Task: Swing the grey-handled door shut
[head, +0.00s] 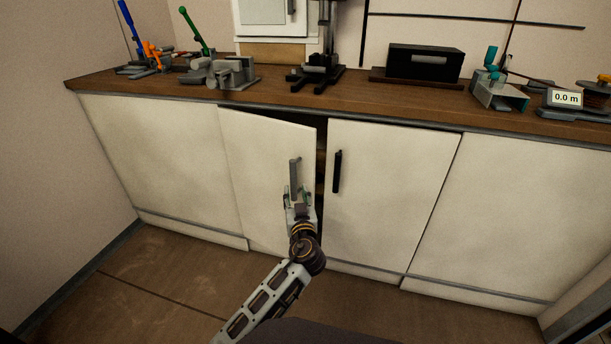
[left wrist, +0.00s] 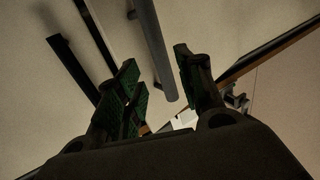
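The grey-handled door (head: 262,165) is a cream cabinet door, hinged at its left and standing slightly ajar, with a dark gap along its right and top edges. Its grey handle (head: 294,176) is a vertical bar near the right edge. My left gripper (head: 299,192) is at the handle's lower end in the head view. In the left wrist view the gripper's fingers (left wrist: 158,85) are apart, and the grey handle (left wrist: 153,45) reaches down between them. Whether a finger touches the handle cannot be told. My right gripper is not in view.
A closed cream door with a black handle (head: 337,171) is just right of the gap. The wooden counter (head: 230,95) above carries tools, a black box (head: 425,62) and a display reading 0.0 m (head: 566,99). The brown floor (head: 150,265) in front is clear.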

